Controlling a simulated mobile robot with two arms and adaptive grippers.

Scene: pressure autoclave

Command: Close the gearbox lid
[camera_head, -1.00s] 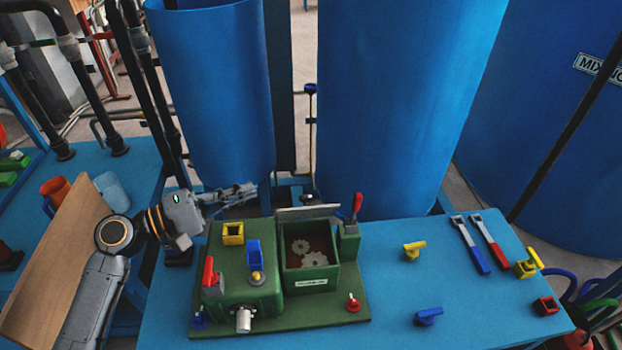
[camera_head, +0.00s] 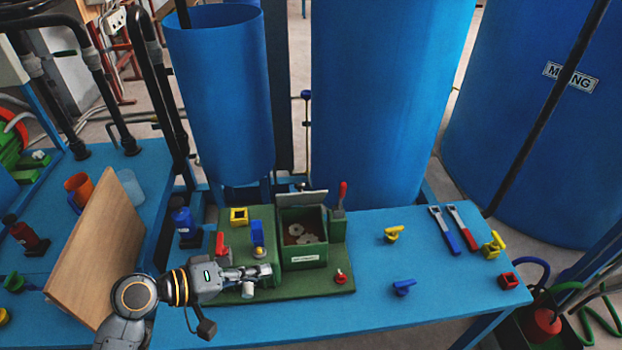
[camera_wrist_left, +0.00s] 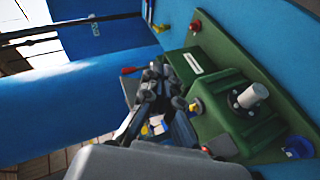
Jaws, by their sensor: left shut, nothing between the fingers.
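The green gearbox (camera_head: 303,255) has an open-topped box with grey gears (camera_head: 299,235) inside. Its lid (camera_head: 302,198) stands raised at the back edge of the box, seen nearly edge-on. My left gripper (camera_head: 264,271) is shut and empty, over the front of the green housing, left of the open box and near the silver shaft (camera_head: 247,290). In the left wrist view the gripper fingers (camera_wrist_left: 160,78) cover part of the housing, with the box's labelled wall (camera_wrist_left: 193,62) beyond them and the shaft (camera_wrist_left: 252,95) to the right. My right gripper is not in view.
A red-handled lever (camera_head: 341,195) stands right of the box. Yellow and blue handles sit on the housing. Yellow (camera_head: 393,234) and blue (camera_head: 403,287) valve handles and two wrenches (camera_head: 455,230) lie on the blue table (camera_head: 440,275). A wooden board (camera_head: 105,245) stands at left.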

